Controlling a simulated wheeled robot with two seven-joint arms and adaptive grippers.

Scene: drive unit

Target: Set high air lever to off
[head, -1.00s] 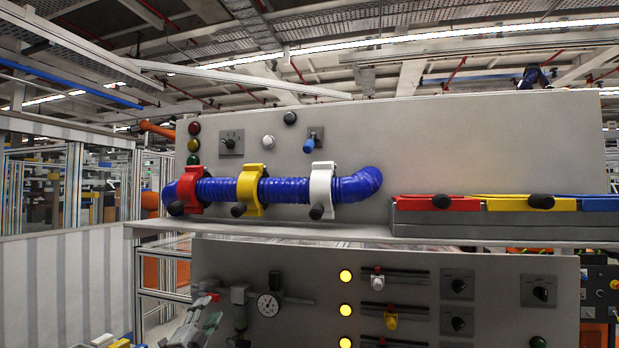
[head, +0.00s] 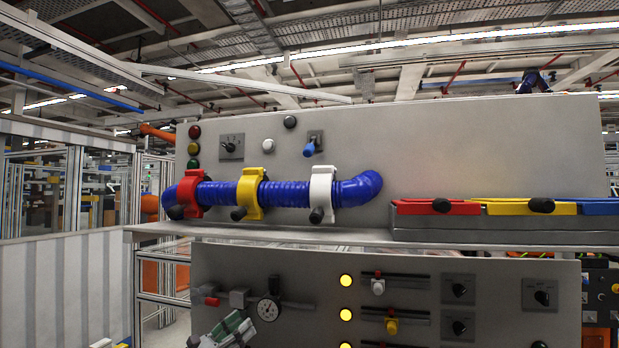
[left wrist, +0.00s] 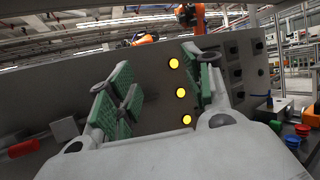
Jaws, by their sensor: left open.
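A lever with a red handle (head: 211,300) sits on the lower grey panel, left of the valve body (head: 238,298) and the round gauge (head: 268,309). Its handle also shows in the left wrist view (left wrist: 23,149), at the lower left, outside my fingers. No label is readable, so I cannot tell whether this is the high air lever. My left gripper (head: 232,330) is open, with green pads, just below the valve and gauge in the head view. It also shows in the left wrist view (left wrist: 157,85), with nothing between its fingers. My right gripper is not in view.
Yellow lamps (head: 346,281), sliders (head: 378,287) and black knobs (head: 458,289) lie to the right on the lower panel. Above, a shelf edge (head: 300,236) juts out below the blue hose (head: 290,194) with its coloured clamps. A white fence (head: 60,285) stands at the left.

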